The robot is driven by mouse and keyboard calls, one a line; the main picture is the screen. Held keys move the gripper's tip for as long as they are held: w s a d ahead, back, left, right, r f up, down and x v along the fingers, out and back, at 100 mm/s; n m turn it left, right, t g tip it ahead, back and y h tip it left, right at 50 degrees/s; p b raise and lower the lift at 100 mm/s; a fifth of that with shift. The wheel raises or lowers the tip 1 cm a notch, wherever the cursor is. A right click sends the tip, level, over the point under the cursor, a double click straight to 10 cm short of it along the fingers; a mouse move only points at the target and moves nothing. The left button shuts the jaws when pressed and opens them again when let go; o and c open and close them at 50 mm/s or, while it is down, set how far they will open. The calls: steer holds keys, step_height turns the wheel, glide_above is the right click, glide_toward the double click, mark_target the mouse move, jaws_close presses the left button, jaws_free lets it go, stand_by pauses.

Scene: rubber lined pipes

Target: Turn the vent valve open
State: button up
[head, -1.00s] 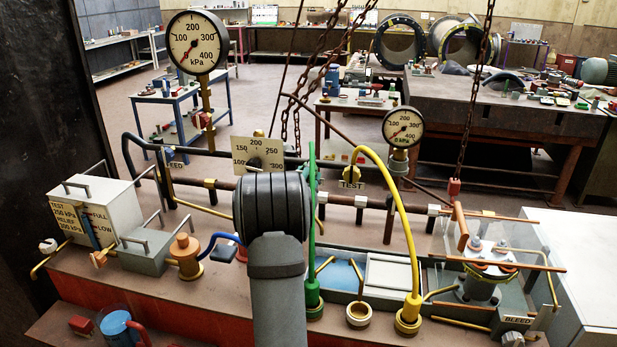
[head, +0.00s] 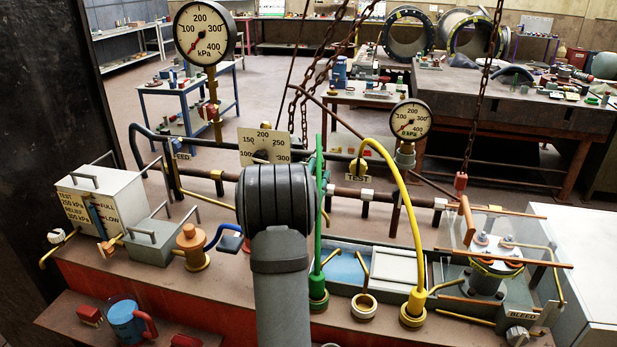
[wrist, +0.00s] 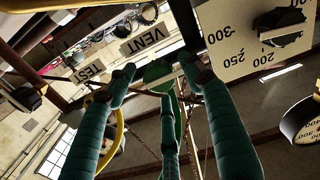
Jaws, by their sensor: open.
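My gripper (wrist: 160,84) has three teal fingers spread apart and empty, with tips close around the green part. I cannot tell whether any finger touches it. In the head view my arm's end hides the vent valve and most of the gripper. A green hose (head: 322,215) rises just right of the arm.
A pressure dial plate (head: 262,146) stands right behind my arm, and its face (wrist: 258,40) is close at the wrist view's upper right. A yellow hose (head: 410,210) arches at the TEST sign (head: 358,177). Chains (head: 318,75) hang behind. Pipes run across the bench.

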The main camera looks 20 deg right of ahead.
steer(key=v, duration=1)
steer(key=shift+s+a, duration=0.2)
steer(key=shift+a, duration=0.05)
steer(key=shift+w, duration=0.1)
steer(key=x, duration=1.1)
steer(key=shift+w+d, duration=0.1)
steer(key=shift+d, duration=0.15)
steer(key=shift+w+d+r+p, duration=0.15)
steer(key=shift+w+d+p, duration=0.05)
steer(key=shift+w+p, duration=0.15)
steer(key=shift+s+a+m+p, duration=0.1)
steer(key=shift+s+m+p, duration=0.1)
steer(key=shift+m+p, duration=0.4)
steer(key=shift+b, duration=0.35)
